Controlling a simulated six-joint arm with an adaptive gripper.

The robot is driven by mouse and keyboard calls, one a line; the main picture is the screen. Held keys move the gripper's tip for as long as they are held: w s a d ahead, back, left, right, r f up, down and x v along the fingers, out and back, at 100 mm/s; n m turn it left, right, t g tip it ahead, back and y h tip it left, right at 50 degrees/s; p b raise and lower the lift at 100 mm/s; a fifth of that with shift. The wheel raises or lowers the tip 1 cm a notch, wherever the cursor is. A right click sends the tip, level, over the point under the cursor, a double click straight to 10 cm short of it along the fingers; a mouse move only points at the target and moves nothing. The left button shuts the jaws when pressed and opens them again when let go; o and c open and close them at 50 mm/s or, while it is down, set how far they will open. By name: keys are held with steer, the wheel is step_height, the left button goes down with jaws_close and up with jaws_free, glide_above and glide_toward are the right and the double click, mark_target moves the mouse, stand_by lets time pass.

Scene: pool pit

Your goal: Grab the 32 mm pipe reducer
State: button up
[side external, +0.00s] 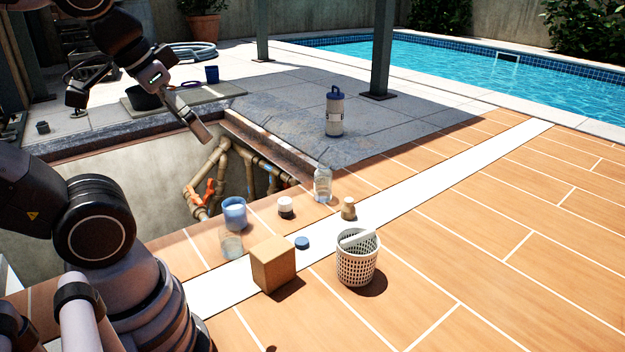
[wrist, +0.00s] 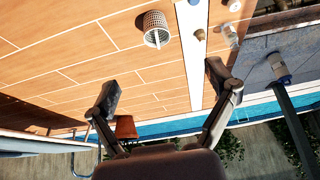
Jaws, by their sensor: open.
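A small tan stepped fitting (side external: 348,208), wider at the base and narrower on top, stands upright by the white strip. It looks like the pipe reducer, though its size cannot be read. It also shows in the wrist view (wrist: 200,35), near the top. My gripper (side external: 140,120) is high over the pit at the upper left in the side view, well away from the fitting. In the wrist view my gripper (wrist: 162,86) has its fingers spread wide with nothing between them.
A white basket (side external: 357,262), cardboard box (side external: 273,266), blue cap (side external: 302,243), white-topped small jar (side external: 285,207), clear bottle (side external: 323,184), blue-wrapped container (side external: 235,212) and clear jar (side external: 231,245) stand around the fitting. The open pit (side external: 120,190) has pipes. Tiles at right are clear.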

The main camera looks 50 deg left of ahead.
steer(key=shift+c, duration=0.2)
steer(key=c, duration=0.4)
steer(key=t+h, duration=0.1)
steer(key=t, duration=0.7)
glide_above(348, 200)
steer(key=s, duration=1.2)
step_height(348, 200, down, 32)
steer(key=x, duration=0.8)
steer(key=shift+w+a+f, duration=0.1)
steer(key=shift+a, duration=0.1)
steer(key=shift+a+f+x, duration=0.1)
steer(key=shift+a+x, duration=0.05)
steer(key=shift+x, duration=1.25)
steer(key=shift+a+f+x, duration=0.15)
steer(key=shift+x, duration=1.2)
